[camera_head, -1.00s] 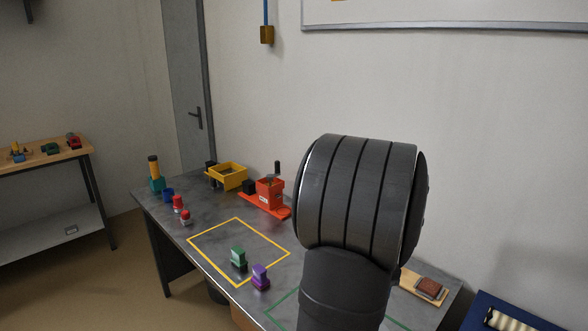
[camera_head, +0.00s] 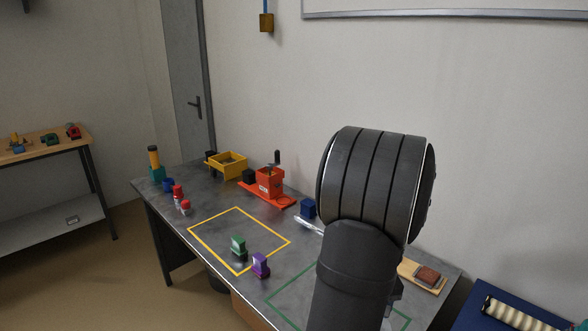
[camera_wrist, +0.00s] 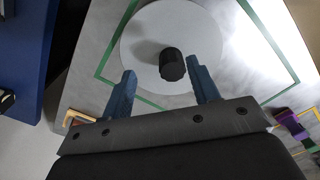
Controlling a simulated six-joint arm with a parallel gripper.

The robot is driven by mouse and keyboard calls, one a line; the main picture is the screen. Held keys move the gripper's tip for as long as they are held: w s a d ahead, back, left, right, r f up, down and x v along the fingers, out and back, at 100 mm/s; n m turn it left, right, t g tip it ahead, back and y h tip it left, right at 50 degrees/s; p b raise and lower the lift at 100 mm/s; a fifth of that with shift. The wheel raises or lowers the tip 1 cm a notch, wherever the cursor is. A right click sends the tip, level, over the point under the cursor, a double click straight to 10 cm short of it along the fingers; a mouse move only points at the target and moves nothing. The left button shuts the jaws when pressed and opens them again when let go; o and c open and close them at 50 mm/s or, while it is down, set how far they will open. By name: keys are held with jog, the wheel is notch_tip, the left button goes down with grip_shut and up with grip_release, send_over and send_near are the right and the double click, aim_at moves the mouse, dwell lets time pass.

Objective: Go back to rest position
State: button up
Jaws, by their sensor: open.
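My gripper (camera_wrist: 163,84) is open in the wrist view, its two blue fingers spread apart with nothing held between them. A dark many-sided knob or cylinder (camera_wrist: 172,65) shows between and beyond the fingertips. It stands on a round pale grey disc (camera_wrist: 140,40) inside the green outlined area (camera_wrist: 106,62). In the head view my dark arm covers the right part of the table, and the gripper and disc are hidden behind it. Part of the green outline (camera_head: 292,289) shows left of the arm.
A red machine (camera_head: 269,182), a yellow bin (camera_head: 229,164) and a blue block (camera_head: 308,208) stand behind. A wooden board (camera_head: 410,270) lies right.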

jog(key=s+d+r+m, duration=0.3)
jog(key=s+d+m, duration=0.6)
jog(key=s, duration=0.6)
jog(key=s+d+r+m, duration=0.4)
jog(key=s+d+m, duration=0.5)
jog(key=s+d, duration=0.4)
jog(key=shift+s+d, duration=0.25)
jog(key=shift+s, duration=1.1)
jog(key=shift+o, duration=0.3)
jog(key=o, duration=0.9)
jog(key=shift+o, duration=0.2)
jog(key=w+a+r+n, duration=0.3)
jog(key=a+r+n, duration=0.55)
jog(key=r, duration=0.25)
notch_tip(320, 180, down, 9)
jog(key=shift+s+a+f+m, duration=0.15)
jog(key=shift+s+m, duration=0.05)
jog(key=shift+m, duration=0.15)
